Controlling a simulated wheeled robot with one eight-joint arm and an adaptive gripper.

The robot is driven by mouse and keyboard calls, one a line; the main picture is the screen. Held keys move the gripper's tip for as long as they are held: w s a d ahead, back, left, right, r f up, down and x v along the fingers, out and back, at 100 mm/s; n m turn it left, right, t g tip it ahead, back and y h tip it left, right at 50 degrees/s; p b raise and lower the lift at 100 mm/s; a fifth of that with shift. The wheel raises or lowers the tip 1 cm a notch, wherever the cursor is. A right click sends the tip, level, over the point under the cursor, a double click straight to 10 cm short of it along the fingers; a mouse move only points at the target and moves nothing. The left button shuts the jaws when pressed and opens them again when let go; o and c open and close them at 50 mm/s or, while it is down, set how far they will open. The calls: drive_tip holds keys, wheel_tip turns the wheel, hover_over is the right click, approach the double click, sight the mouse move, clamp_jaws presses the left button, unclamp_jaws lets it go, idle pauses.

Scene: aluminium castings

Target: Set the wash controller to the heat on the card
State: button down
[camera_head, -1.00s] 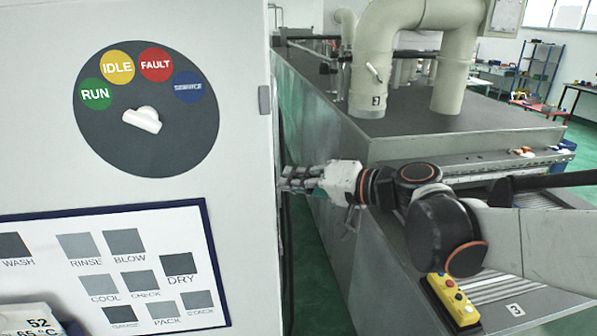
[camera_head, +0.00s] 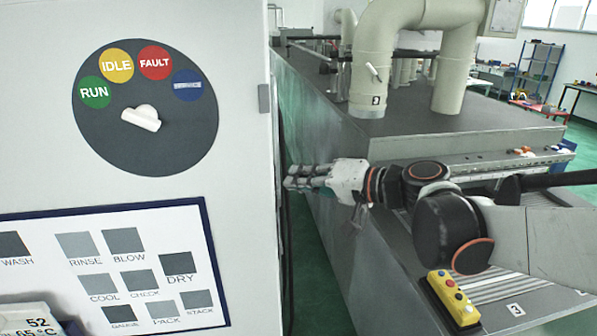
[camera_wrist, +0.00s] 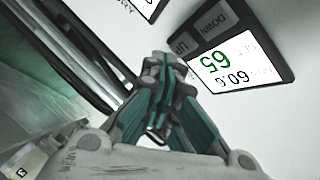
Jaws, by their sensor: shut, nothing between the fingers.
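The wash controller's display (camera_wrist: 236,62) shows upside down in the wrist view, on a pale panel. Its green SET number reads 65, and a darker number near 60 is beside it. The UP button (camera_wrist: 184,45) and DOWN button (camera_wrist: 208,20) sit along its left side. A card (camera_head: 38,318) at the lower left of the head view reads 52 and 65 °C; its edge is cut off. My gripper (camera_head: 288,180) is shut and empty beside the cabinet's right edge. In the wrist view its fingertips (camera_wrist: 160,62) appear just left of the UP button; contact cannot be told.
The white cabinet (camera_head: 236,150) carries a round dial (camera_head: 145,160) with a white knob and a board of grey squares (camera_head: 200,215). A long grey machine (camera_head: 345,140) with thick pipes stands right. A yellow button box (camera_head: 452,298) sits on it, below my arm.

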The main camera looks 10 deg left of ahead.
drive_tip(key=d, duration=0.2)
drive_tip(key=w+d, duration=0.1)
drive_tip(key=d, duration=0.1)
drive_tip(key=shift+w+d+b, duration=0.2)
drive_tip(key=shift+d+b, duration=0.1)
drive_tip(key=shift+d, duration=0.1)
idle(0.7)
